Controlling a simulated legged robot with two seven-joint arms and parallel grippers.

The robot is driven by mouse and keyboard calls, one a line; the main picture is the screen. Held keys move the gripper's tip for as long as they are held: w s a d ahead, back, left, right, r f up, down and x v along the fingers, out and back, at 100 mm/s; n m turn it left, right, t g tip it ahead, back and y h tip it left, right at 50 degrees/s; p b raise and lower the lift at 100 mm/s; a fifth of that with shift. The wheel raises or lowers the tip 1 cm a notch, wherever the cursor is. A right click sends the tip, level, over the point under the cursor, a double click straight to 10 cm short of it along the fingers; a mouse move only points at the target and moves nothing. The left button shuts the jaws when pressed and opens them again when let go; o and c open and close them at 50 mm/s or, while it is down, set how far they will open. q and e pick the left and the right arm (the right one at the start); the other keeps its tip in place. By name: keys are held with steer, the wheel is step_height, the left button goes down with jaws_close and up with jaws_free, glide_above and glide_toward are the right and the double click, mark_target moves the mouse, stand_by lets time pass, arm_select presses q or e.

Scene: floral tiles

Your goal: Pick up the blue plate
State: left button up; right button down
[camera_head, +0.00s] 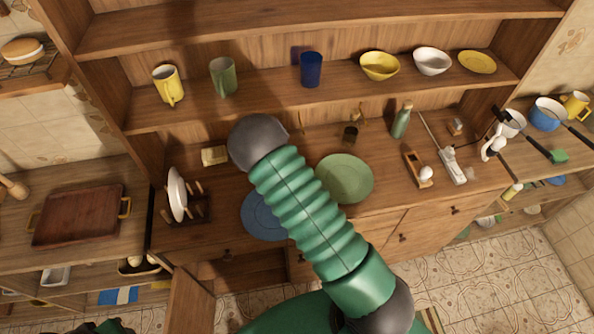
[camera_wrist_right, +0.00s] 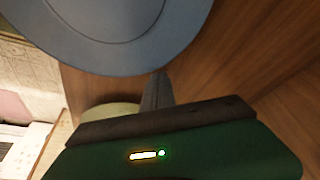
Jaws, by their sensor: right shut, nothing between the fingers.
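The blue plate (camera_head: 262,217) lies on the wooden counter in the head view, its right part hidden behind my arm. In the right wrist view, a large part of the blue plate (camera_wrist_right: 130,55) fills the top, with its rim close to my gripper. My right gripper (camera_wrist_right: 157,85) is shut and empty, its fingertips at or just below the plate's rim; I cannot tell whether they touch it. In the head view this gripper is hidden. My left gripper is not in view.
A green plate (camera_head: 345,178) lies right of my arm. A dish rack (camera_head: 190,208) with a white plate (camera_head: 177,194) stands left of the blue plate. The shelf above holds mugs, a blue cup (camera_head: 311,70) and bowls. A wooden tray (camera_head: 80,215) is at far left.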

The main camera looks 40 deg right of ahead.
steer(key=shift+s+a+r, duration=0.1)
steer(key=shift+a, duration=0.4)
steer(key=shift+a+f, duration=0.2)
steer(key=shift+a, duration=0.15)
steer(key=shift+s+a, duration=0.1)
steer(key=shift+a, duration=0.35)
steer(key=shift+a, duration=0.1)
